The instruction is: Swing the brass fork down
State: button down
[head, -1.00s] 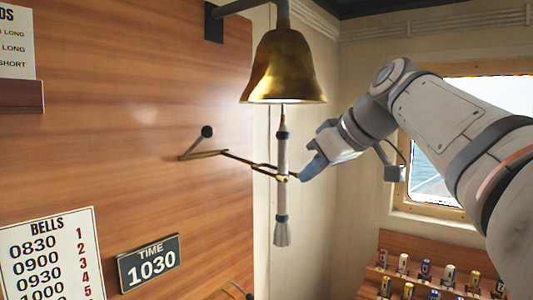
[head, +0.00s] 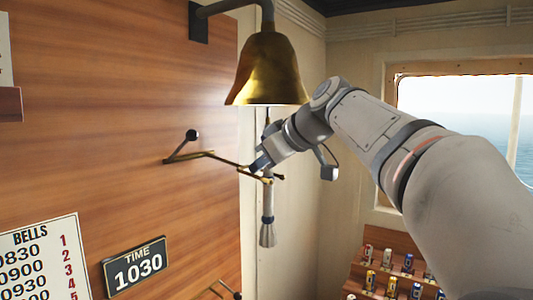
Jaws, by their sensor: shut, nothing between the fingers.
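The brass fork (head: 222,160) juts out from the wooden wall, roughly level and sloping slightly down to the right. Its forked end lies at the white bell rope (head: 268,206), which hangs below the brass bell (head: 265,70). My gripper (head: 258,163) is shut and empty. Its blue fingertips are at the outer part of the fork, just above it in the picture, and I cannot tell whether they touch. The gripper and wrist hide the upper part of the rope and part of the fork.
A dark round knob (head: 192,135) sits by the fork's wall end. A second small brass fitting (head: 228,290) is low on the wall. A rack of small cylinders (head: 395,265) stands lower right.

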jog(key=shift+f, duration=0.15)
notch_tip(320, 180, down, 3)
jog(key=b, duration=0.3)
jog(key=shift+w+a+r, duration=0.1)
jog(key=shift+r, duration=0.25)
